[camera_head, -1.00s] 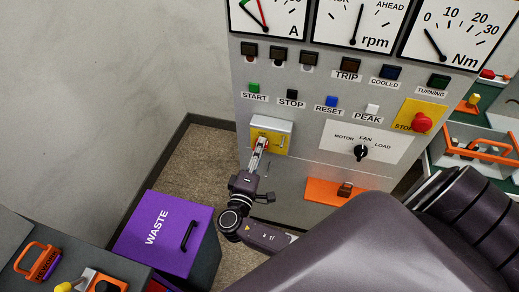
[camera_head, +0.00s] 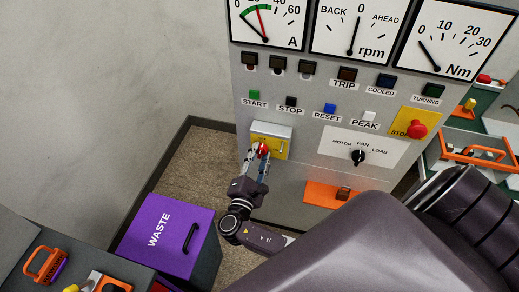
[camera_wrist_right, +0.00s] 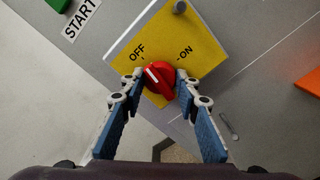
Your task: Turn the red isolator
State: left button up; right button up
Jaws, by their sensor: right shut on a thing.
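The red isolator (camera_wrist_right: 161,78) is a round knob with a white pointer line on a yellow plate (camera_wrist_right: 205,45) marked OFF and ON. In the wrist view its white line points toward the OFF side. My right gripper (camera_wrist_right: 160,82) has one finger on each side of the knob and is shut on it. In the head view the isolator (camera_head: 263,150) sits low on the left of the grey panel, with my right gripper (camera_head: 257,162) at it from below. My left gripper is not in view.
Above the isolator are the START (camera_head: 254,95) and STOP (camera_head: 291,102) buttons. A black selector (camera_head: 358,156) and a red stop button (camera_head: 417,130) are to the right. A purple waste bin (camera_head: 170,230) stands lower left. An orange holder (camera_head: 333,194) is at lower right.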

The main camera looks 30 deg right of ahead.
jog(key=shift+n, duration=0.7)
jog(key=shift+f, duration=0.1)
jog(key=o, duration=1.2)
jog(key=shift+c, duration=0.2)
jog(key=shift+a, duration=0.1)
jog(key=v, duration=1.2)
